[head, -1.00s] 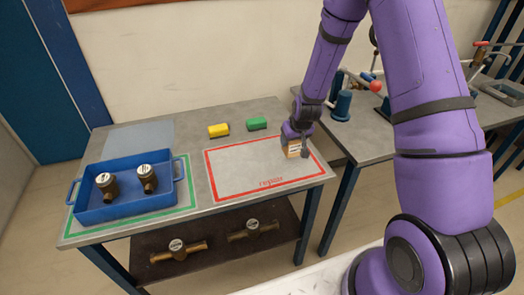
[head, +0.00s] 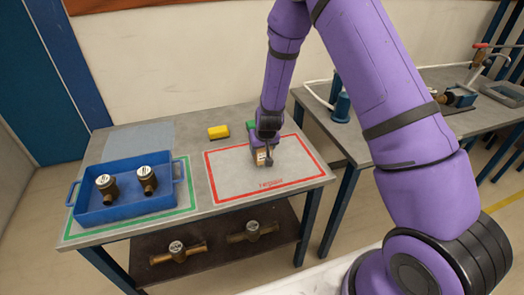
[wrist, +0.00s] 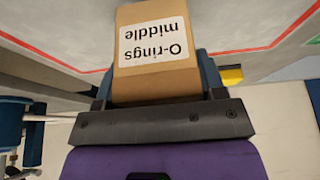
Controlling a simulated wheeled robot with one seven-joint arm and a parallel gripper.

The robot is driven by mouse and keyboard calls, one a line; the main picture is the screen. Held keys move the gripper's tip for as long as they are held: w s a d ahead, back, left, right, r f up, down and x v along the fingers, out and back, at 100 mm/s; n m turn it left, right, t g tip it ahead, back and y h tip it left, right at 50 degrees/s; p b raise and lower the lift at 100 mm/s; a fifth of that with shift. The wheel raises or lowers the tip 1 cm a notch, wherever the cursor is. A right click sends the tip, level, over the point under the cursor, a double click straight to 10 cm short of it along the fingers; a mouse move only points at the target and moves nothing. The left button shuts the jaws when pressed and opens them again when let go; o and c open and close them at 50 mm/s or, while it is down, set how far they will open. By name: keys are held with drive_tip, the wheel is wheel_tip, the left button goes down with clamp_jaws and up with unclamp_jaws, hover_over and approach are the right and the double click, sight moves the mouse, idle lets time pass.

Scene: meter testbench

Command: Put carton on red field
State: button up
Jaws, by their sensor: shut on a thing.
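The carton (wrist: 155,45) is brown with a white label reading "O-rings middle" in the wrist view, where the text is upside down. My gripper (wrist: 158,90) is shut on it. In the head view the carton (head: 261,158) shows small under my gripper (head: 264,152), within the outline of the red field (head: 230,184). The red field is a red-edged rectangle on the grey table, with red lettering at its front edge. I cannot tell whether the carton touches the table.
A yellow block (head: 218,132) and a partly hidden green block (head: 251,126) lie behind the red field. A blue tray (head: 127,210) with two brass meters stands at left in a green outline. Two more meters lie on the lower shelf (head: 215,245). The red field's left and front parts are clear.

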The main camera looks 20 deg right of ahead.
drive_tip(key=shift+f, duration=0.9)
drive_tip(key=shift+f, duration=0.15)
drive_tip(key=o, duration=1)
